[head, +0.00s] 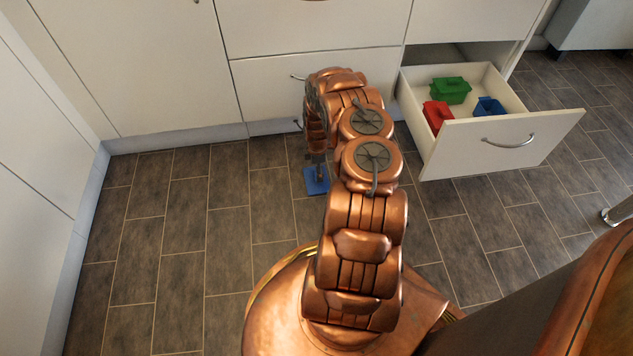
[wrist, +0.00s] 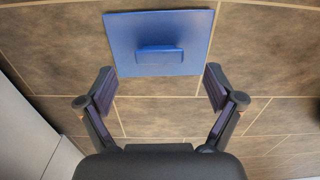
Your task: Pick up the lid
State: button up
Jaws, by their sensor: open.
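The lid (wrist: 189,61) is a flat blue square with a raised bar handle (wrist: 160,56) in its middle. It lies on the tiled floor near the top of the wrist view. In the head view the lid (head: 316,182) lies on the floor in front of the cabinets, partly hidden behind my arm. My gripper (wrist: 158,88) is open and empty, its two fingers spread wide. In the wrist view the fingertips are below the lid in the picture, one to each side of the handle, and apart from it. My gripper is mostly hidden by my arm in the head view.
An open drawer (head: 505,143) at the right holds a green box (head: 450,91), a red box (head: 437,115) and a blue box (head: 488,106). White cabinets (head: 150,60) stand behind and at the left. The tiled floor (head: 170,240) left of my arm is clear.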

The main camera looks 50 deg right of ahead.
aim_at(313, 188)
notch_tip(313, 188, down, 4)
jog(key=shift+w+f+b, duration=0.1)
jog(key=shift+w+b, duration=0.05)
jog(key=shift+b, duration=0.85)
jog(key=shift+c, duration=0.2)
jog(key=c, duration=1.2)
